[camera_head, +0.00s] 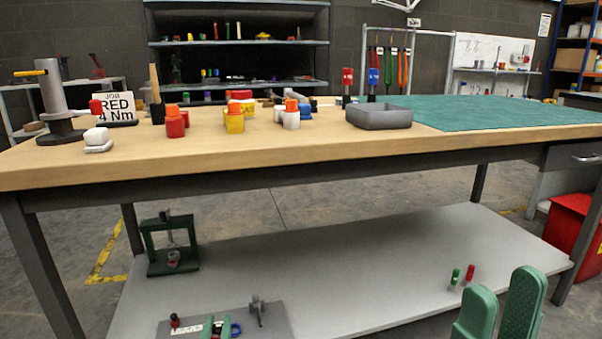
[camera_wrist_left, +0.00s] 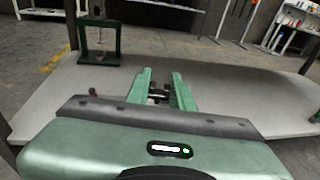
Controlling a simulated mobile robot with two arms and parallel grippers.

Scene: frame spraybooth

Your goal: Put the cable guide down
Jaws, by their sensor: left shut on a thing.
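The lower shelf (camera_head: 350,275) has wide free room to the right. A green press-like frame (camera_head: 170,248) stands at its back left. Small green and red items (camera_head: 462,276) stand at right. The tabletop (camera_head: 300,150) overhangs.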

